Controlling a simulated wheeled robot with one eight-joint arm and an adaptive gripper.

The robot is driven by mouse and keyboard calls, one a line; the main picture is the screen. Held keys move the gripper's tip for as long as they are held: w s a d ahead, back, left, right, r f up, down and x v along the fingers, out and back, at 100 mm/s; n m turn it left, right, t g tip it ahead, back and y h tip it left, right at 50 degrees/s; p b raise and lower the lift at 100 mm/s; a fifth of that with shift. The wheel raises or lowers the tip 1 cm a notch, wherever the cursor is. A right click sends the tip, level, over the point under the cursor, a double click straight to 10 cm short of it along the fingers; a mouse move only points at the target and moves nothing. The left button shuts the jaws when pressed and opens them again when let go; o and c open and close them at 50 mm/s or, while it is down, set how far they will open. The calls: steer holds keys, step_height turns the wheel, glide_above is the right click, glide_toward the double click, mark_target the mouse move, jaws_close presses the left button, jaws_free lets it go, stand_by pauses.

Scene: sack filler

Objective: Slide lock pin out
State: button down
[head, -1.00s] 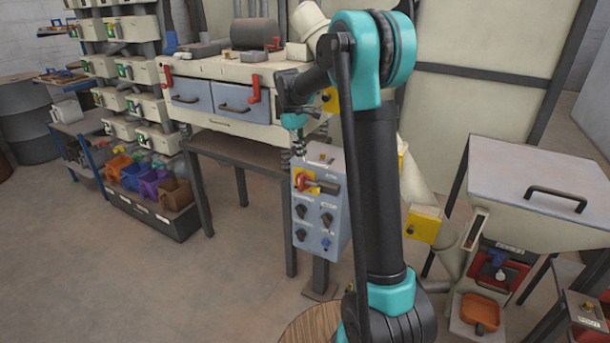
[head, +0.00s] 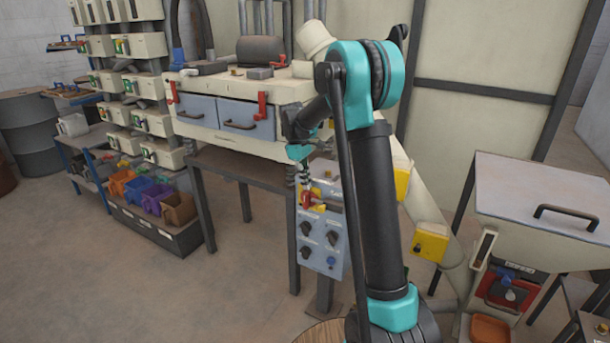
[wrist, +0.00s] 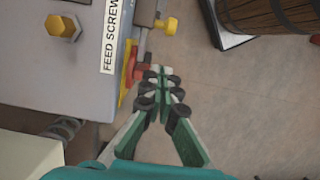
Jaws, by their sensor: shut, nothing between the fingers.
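A grey-blue control box (head: 321,240) stands in the middle of the head view, with a red handle (head: 307,200) on a yellow plate near its top. The red handle (wrist: 142,68) also shows in the wrist view, beside the "FEED SCREW" label. A yellow knob (wrist: 167,25) on a dark block sits just beyond it; I cannot tell for sure which part is the lock pin. My gripper (wrist: 158,72) is shut and empty, its tips close beside the red handle. I cannot tell whether they touch. In the head view my gripper (head: 304,180) is at the box's top left.
A cream machine with blue drawers (head: 222,113) stands behind the box. A yellow box (head: 430,243) and a lidded hopper (head: 540,200) are to the right. A wooden barrel (wrist: 265,15) shows in the wrist view.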

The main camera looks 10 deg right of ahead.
steer(key=s+d+f, duration=0.2)
steer(key=f, duration=0.1)
steer(key=d+f, duration=0.1)
steer(key=f, duration=0.1)
steer(key=shift+s+d+f, duration=0.25)
steer(key=shift+s+d, duration=0.1)
steer(key=shift+s, duration=0.05)
steer(key=s+d, duration=0.2)
steer(key=d, duration=0.1)
stand_by(0.4)
steer(key=w+a+r, duration=0.3)
steer(key=a+r, duration=0.1)
steer(key=r, duration=0.7)
steer(key=shift+w+a+r, duration=0.15)
steer(key=shift+a+r, duration=0.05)
steer(key=shift+a, duration=0.2)
